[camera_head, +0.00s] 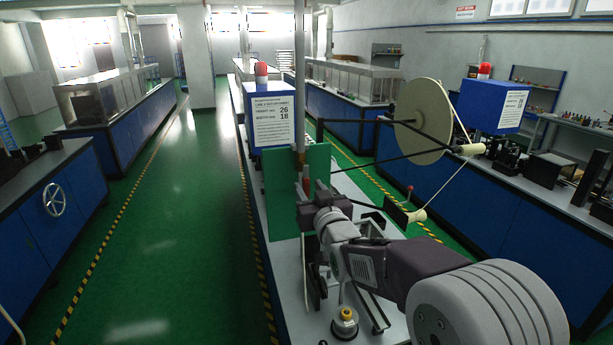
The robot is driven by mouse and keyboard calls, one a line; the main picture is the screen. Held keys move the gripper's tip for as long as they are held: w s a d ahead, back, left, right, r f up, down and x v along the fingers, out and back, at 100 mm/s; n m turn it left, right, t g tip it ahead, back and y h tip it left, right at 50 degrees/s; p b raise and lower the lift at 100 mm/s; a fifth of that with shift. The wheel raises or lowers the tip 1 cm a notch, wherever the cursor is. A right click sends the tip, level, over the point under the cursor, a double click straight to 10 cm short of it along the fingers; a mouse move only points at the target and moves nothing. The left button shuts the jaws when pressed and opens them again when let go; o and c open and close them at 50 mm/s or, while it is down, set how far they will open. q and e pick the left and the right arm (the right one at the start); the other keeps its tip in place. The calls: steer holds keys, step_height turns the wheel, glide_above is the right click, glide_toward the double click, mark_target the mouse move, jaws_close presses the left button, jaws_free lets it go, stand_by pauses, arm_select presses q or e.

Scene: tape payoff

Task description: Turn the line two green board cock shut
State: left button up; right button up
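The green board (281,205) stands upright on the narrow bench in the middle, below a blue box with a white sign. A small red part (306,184) shows at the board's face; it may be the cock's handle, but its position is hard to read. My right arm comes in from the lower right, and my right gripper (318,200) is at the board, close to the red part. The wrist hides the lower right of the board and the fingertips, so I cannot tell whether it is open or shut, or touching. My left gripper is not in view.
A blue box (271,115) with a red lamp stands behind the board. A large cream reel (423,122) on black arms stands to the right, with tape running to rollers. A red-knobbed lever (409,190) stands below it.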

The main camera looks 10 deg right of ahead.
mark_target(306, 186)
steer(key=shift+w+r+p, duration=0.1)
steer(key=shift+w+p, duration=0.35)
steer(key=shift+w, duration=0.65)
steer(key=shift+w+a+f, duration=0.15)
steer(key=shift+w+f, duration=0.05)
steer(key=shift+w, duration=0.2)
steer(key=shift+s, duration=0.15)
jaws_close()
